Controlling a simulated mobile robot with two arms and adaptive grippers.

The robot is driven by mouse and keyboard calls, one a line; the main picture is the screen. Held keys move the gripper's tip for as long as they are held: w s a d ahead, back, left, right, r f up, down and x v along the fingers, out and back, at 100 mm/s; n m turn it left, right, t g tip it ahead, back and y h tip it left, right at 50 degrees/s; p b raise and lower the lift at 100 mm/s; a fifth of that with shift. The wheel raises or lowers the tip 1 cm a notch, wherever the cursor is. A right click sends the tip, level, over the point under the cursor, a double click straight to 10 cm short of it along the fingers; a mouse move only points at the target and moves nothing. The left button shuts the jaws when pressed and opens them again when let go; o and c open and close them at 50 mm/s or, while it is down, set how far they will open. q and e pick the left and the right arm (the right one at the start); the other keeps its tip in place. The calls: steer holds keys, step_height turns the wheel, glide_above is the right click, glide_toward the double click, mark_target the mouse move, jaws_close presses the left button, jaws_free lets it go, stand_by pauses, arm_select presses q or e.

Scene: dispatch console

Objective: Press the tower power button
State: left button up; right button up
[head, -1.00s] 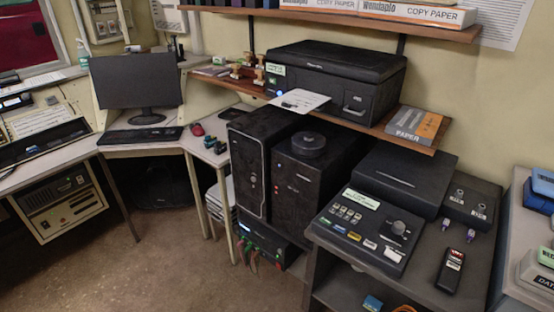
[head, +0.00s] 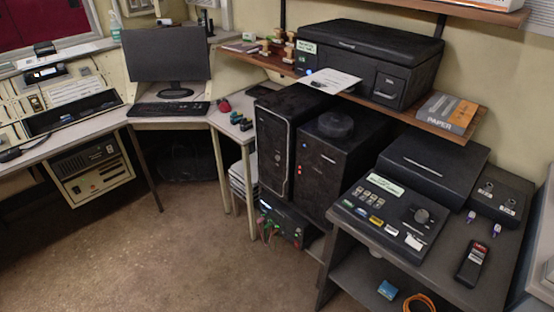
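Two black tower units stand side by side under the wooden shelf in the head view. The left tower (head: 273,150) is narrower, with a vertical strip on its front that carries small marks; I cannot tell which is the power button. The right tower (head: 325,184) has small red lights or buttons (head: 299,170) near its front left edge and a round black object (head: 336,125) on top. Neither of my grippers is in view.
A desk (head: 395,250) at the right holds a control box (head: 392,215), a black handset (head: 473,264) and other boxes. A printer (head: 372,62) sits on the shelf (head: 462,128). A monitor (head: 167,55) stands at back left. The brown floor (head: 190,250) in front is clear.

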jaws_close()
